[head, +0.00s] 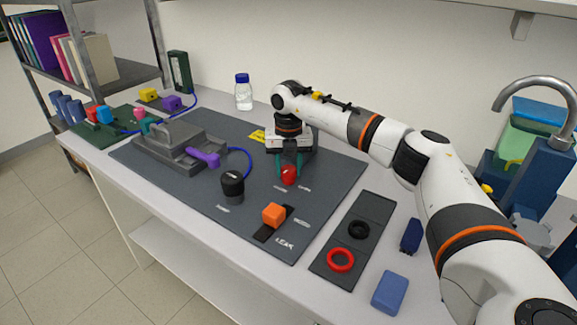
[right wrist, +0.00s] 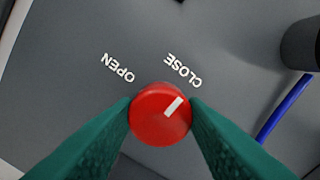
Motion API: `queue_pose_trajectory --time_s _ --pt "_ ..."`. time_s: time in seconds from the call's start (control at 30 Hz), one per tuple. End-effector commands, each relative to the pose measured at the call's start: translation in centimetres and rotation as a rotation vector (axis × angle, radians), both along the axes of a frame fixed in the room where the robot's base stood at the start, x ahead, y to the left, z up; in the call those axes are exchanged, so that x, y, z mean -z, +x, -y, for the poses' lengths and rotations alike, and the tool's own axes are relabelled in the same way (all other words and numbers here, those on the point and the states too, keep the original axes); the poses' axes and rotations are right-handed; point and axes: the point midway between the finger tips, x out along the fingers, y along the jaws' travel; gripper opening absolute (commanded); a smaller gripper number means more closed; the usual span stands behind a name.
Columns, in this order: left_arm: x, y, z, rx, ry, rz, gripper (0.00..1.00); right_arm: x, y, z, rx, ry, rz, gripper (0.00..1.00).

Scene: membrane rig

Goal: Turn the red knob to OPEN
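The red knob (head: 289,176) stands on the dark grey mat, and it also shows in the right wrist view (right wrist: 160,114). Its white pointer line points up and right, toward the CLOSE label (right wrist: 184,70). The OPEN label (right wrist: 118,67) lies to the upper left in that view. My right gripper (right wrist: 160,112) has its green fingertips on both sides of the knob, apparently touching it; it also shows in the head view (head: 289,168), pointing down from above. My left gripper is out of view.
A black knob (head: 232,187) stands left of the red knob, with a blue tube beside it. An orange block (head: 274,215) sits in front. A grey rig (head: 178,145) with a purple handle (head: 203,158) is at the left. A tray (head: 333,268) holds red and black rings.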

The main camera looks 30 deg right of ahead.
Motion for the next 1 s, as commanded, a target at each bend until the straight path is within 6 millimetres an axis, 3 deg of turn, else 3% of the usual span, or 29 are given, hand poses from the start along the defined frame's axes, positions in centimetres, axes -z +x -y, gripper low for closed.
queue_pose_trajectory --time_s 0.1,0.47,1.0 --pt "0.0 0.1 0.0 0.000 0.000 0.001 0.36 0.0 0.0 0.0 0.000 0.000 0.000 0.16" --pt "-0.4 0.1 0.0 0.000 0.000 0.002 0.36 -0.2 0.0 0.0 -0.067 0.000 0.000 0.16" --pt "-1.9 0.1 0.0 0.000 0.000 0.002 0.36 -0.2 0.0 0.1 -0.516 0.000 0.001 0.16"
